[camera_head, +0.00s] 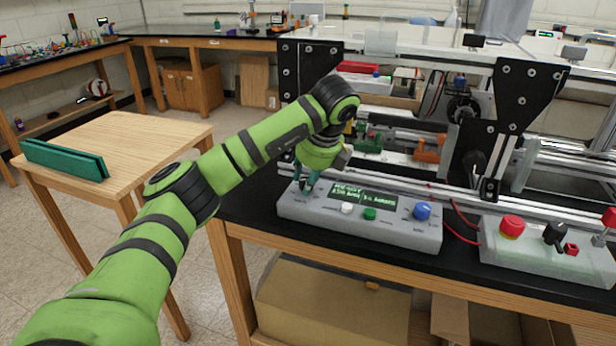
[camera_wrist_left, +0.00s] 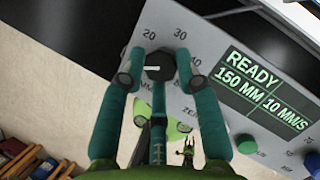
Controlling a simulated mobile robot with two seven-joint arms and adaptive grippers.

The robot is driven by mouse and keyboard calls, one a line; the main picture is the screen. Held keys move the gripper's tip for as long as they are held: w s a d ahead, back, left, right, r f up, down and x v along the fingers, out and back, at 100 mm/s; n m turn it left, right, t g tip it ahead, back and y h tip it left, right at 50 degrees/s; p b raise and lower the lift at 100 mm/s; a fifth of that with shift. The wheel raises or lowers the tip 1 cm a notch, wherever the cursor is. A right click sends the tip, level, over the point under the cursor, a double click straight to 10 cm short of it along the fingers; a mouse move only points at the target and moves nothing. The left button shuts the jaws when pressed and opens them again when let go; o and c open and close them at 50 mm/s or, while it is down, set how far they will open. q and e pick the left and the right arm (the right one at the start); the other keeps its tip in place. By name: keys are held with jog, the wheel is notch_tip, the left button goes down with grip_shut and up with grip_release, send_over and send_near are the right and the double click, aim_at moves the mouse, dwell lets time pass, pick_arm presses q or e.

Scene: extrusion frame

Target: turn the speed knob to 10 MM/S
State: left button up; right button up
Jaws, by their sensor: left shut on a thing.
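The speed knob (camera_wrist_left: 158,65) is a dark knob with a short white mark, on the grey control box. It sits between the two teal fingers of my left gripper (camera_wrist_left: 159,72), which is shut on it. In the wrist view the mark lies toward the left, and the labels 20, 30 and 40 show around the dial. The display (camera_wrist_left: 262,90) reads READY, 150 MM, 10 MM/S. In the head view my left gripper (camera_head: 306,186) points down at the left end of the control box (camera_head: 370,232) and hides the knob. My right gripper is not in view.
A white button (camera_head: 347,208), a green button (camera_head: 370,214) and a blue knob (camera_head: 422,211) sit on the same box. A second box (camera_head: 545,262) with a red button stands to the right. The metal extrusion frame rises behind. A wooden table (camera_head: 120,150) stands at left.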

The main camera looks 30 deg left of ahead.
pick_arm(q)
jog(key=shift+a, duration=0.1)
grip_shut()
jog(key=o, duration=1.1)
grip_release()
jog(key=shift+r, duration=0.1)
jog(key=v, duration=1.2)
jog(key=shift+s, duration=0.1)
